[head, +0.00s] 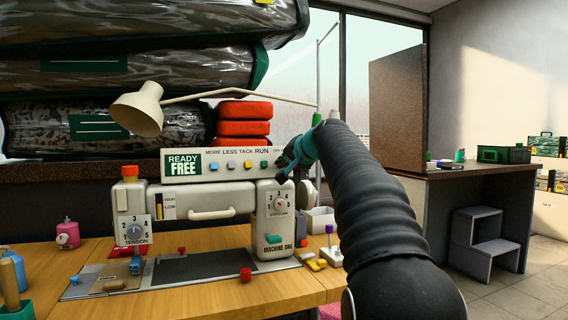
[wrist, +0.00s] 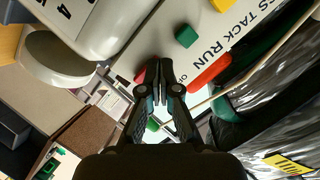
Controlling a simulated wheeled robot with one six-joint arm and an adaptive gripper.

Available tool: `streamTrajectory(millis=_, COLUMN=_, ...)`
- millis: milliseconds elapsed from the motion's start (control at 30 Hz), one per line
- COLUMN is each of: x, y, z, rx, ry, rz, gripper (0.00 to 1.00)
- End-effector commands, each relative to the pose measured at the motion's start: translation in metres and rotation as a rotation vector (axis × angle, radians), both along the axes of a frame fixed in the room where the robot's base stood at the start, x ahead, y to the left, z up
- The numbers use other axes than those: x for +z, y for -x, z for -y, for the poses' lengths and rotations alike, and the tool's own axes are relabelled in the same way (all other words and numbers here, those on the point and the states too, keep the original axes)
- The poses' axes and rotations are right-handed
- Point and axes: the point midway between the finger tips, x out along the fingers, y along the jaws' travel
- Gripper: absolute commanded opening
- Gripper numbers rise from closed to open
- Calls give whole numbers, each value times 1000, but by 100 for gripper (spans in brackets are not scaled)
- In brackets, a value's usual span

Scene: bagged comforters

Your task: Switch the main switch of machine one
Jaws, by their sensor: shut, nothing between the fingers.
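Machine one (head: 278,225) is a cream sewing machine on a wooden table, with "MACHINE ONE" on its right end. Its top panel (head: 190,178) shows "READY FREE", "MORE LESS TACK RUN" and a row of coloured buttons. My gripper (head: 283,173) is shut and empty at the panel's right end, covering part of the lettering there. In the wrist view, the shut fingertips (wrist: 160,66) are over the panel's end, near partly covered lettering. A small red part (wrist: 140,76) shows just left of them; it may be the main switch. I cannot tell whether the fingers touch it.
A beige lamp (head: 140,108) arches over the panel. A red stack (head: 243,128) and bagged comforters (head: 130,85) stand behind. Small pieces (head: 331,255) and a pink bottle (head: 68,234) are on the table. Grey steps (head: 475,240) stand at right.

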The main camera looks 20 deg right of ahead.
Motion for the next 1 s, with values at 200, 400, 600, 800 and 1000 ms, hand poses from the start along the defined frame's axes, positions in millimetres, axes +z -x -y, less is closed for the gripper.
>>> streamTrajectory(millis=200, x=-3, y=-5, z=-1, rx=1, ry=-1, rz=-2, gripper=0)
streamTrajectory(millis=400, x=-4, y=-5, z=-1, rx=0, ry=-1, rz=-2, gripper=0)
streamTrajectory(millis=600, x=-2, y=2, z=1, rx=0, ry=-2, rz=-3, gripper=0)
streamTrajectory(millis=800, x=4, y=18, z=3, rx=-1, ry=-1, rz=1, gripper=0)
streamTrajectory(millis=1000, x=10, y=35, z=6, rx=-2, ry=-1, rz=1, gripper=0)
